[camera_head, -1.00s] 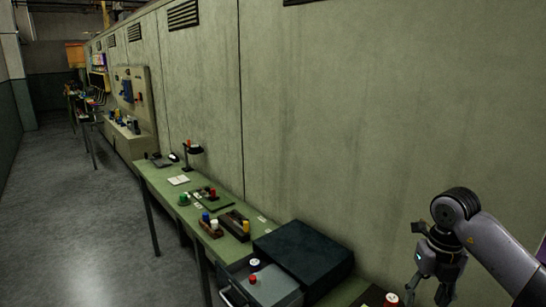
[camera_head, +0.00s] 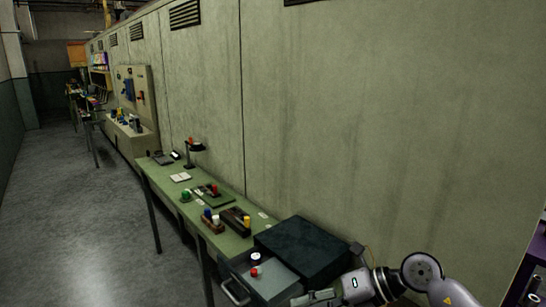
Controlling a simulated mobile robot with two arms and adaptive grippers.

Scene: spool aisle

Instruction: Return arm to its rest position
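My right arm comes in from the lower right, bent at a round grey joint. Its wrist lies low in front of the dark box's right end and points left. My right gripper (camera_head: 318,298) is at the bottom edge of the picture, near the right side of the open drawer (camera_head: 272,283). Its fingertips are partly cut off and too small to tell open from shut. My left gripper is not in the picture.
A dark box (camera_head: 303,246) stands on the long green bench (camera_head: 160,183). The drawer bears a red-topped and a white-topped piece. Spools in holders (camera_head: 212,223), a lamp (camera_head: 194,147) and a pad (camera_head: 180,177) stand further back. A wall runs behind; the floor at left is clear.

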